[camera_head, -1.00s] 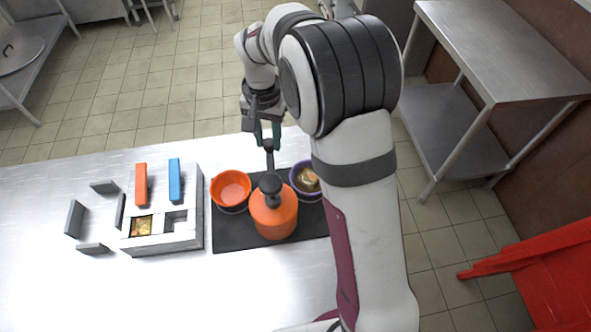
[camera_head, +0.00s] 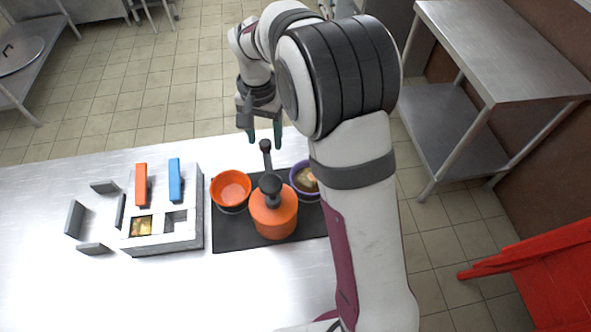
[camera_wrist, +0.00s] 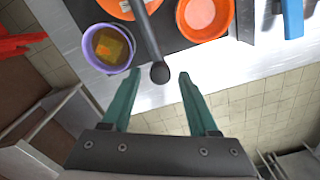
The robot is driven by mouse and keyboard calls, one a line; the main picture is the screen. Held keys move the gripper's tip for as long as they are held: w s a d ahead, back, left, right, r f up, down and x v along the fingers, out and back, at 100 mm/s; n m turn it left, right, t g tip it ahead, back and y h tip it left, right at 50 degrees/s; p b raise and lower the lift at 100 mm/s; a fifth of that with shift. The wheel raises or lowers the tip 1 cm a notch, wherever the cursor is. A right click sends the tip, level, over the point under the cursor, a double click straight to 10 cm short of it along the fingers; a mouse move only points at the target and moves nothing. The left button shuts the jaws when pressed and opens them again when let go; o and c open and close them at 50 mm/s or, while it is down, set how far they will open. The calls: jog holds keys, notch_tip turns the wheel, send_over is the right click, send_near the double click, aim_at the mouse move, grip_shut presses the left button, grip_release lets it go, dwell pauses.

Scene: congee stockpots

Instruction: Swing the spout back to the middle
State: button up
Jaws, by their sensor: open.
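The orange pot (camera_head: 273,217) has a black top (camera_head: 271,185) and stands on a black mat (camera_head: 228,240). Its dark spout (camera_head: 266,158) points to the far side, between the orange bowl (camera_head: 231,188) and the purple bowl (camera_head: 301,181). In the wrist view the spout (camera_wrist: 148,40) ends in a round black knob. My gripper (camera_head: 265,137) is open, its green fingers spread either side of the knob. In the wrist view the gripper (camera_wrist: 160,74) shows a gap between each fingertip and the knob. The purple bowl (camera_wrist: 88,55) holds yellowish-brown food; the orange bowl (camera_wrist: 205,15) looks empty.
A white block holder (camera_head: 190,238) with an orange block (camera_head: 141,184) and a blue block (camera_head: 175,180) stands left of the mat. Grey pieces (camera_head: 74,218) lie farther left. The steel table's far edge is near the gripper, with open floor beyond.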

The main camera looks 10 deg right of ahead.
jog(key=shift+r, duration=3.05)
jog(key=s+d+y, duration=0.1)
jog(key=s+d, duration=0.1)
jog(key=s, duration=1.2)
jog(key=s+d, duration=0.3)
jog(key=s, duration=1.2)
jog(key=shift+s+d+r+m+y, duration=0.3)
jog(key=shift+y, duration=0.1)
